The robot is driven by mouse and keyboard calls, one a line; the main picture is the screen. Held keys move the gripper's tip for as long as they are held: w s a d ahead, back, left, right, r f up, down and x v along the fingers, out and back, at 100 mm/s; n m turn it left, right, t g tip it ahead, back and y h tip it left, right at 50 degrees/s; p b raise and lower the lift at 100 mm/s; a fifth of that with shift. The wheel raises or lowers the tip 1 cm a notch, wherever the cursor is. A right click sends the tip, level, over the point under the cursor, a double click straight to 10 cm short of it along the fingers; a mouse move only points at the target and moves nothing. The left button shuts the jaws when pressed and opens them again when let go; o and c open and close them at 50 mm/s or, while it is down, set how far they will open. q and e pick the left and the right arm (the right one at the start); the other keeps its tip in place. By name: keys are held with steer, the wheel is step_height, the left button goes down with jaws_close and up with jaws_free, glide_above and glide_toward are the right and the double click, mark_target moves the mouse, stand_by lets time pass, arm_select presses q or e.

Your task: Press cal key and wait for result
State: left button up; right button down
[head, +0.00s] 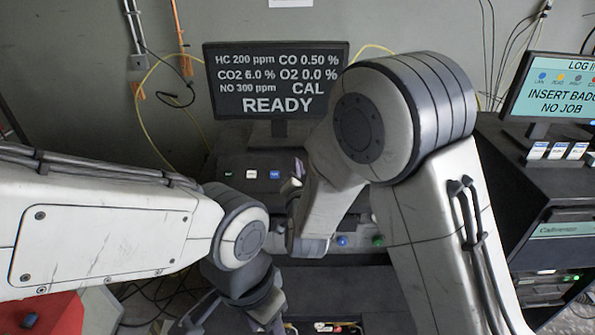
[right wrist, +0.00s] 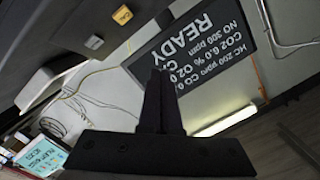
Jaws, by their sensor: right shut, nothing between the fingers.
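A monitor (head: 276,80) at the back shows gas readings, "CAL" and "READY"; it also shows, turned over, in the right wrist view (right wrist: 205,60). Below it, a dark console (head: 240,145) carries a row of small keys: a dark one (head: 227,174), a white one (head: 251,174) and a blue one (head: 275,174). Their labels are too small to read. My right gripper (head: 297,170) is just right of the blue key, partly hidden by my arm. In the right wrist view its fingers (right wrist: 158,95) are shut and empty. My left gripper is mostly hidden low down, its fingers unclear.
A second screen (head: 558,88) reading "INSERT BADGE" and "NO JOB" stands on a dark cabinet (head: 520,190) at right. Blue (head: 342,240) and green (head: 378,240) buttons sit on a front ledge. A red object (head: 45,315) is at lower left. Cables hang on the wall.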

steer(key=w+f+b, duration=0.1)
steer(key=f, duration=0.1)
steer(key=w+f+b, duration=0.1)
steer(key=w+f, duration=0.1)
steer(key=w+f+b, duration=0.1)
steer(key=f, duration=0.1)
steer(key=shift+w, duration=0.2)
steer(key=shift+w+f+b, duration=0.4)
steer(key=shift+w+b, duration=0.2)
steer(key=shift+b, duration=0.2)
stand_by(1.5)
steer(key=shift+w+f+b, duration=0.3)
steer(key=shift+b, duration=0.3)
